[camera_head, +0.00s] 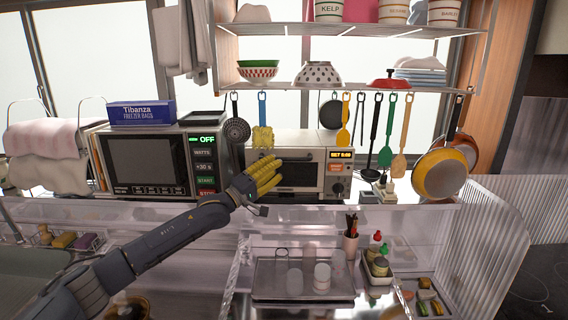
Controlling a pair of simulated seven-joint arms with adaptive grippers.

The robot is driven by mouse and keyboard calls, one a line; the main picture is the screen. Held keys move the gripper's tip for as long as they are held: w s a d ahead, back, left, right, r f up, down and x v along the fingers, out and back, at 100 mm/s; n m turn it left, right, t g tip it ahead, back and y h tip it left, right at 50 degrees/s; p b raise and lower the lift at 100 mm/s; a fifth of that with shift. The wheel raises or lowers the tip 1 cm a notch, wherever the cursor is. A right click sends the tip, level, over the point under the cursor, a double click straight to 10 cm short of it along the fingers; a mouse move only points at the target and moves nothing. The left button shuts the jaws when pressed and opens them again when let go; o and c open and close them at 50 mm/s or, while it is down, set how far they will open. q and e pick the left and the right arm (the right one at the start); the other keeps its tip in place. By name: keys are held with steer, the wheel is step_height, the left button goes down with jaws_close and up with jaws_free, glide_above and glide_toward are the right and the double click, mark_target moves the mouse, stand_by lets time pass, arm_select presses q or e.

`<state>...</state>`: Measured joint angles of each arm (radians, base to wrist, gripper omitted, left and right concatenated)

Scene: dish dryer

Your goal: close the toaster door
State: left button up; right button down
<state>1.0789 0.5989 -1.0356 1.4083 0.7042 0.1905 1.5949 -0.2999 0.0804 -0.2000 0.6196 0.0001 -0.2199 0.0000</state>
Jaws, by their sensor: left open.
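The toaster (338,168) is a cream box with a lit orange display, on the ledge in the middle of the view. Its door (300,177), with a dark window and a bar handle near the top, stands about upright; I cannot tell whether it is fully shut. My left gripper (264,174) has yellow fingers and is open and empty. It is in front of the toaster's left side and hides the left part of the door. I cannot tell whether the fingers touch it. My right gripper is not in view.
A microwave (145,163) with a blue freezer-bag box (141,113) on top stands left of the toaster. Utensils and a yellow pan (440,174) hang above and to the right. A clear tray (305,279) with glasses and a bottle rack (378,268) are below.

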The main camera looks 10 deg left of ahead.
arm_select(q)
steer(key=shift+v, duration=2.85)
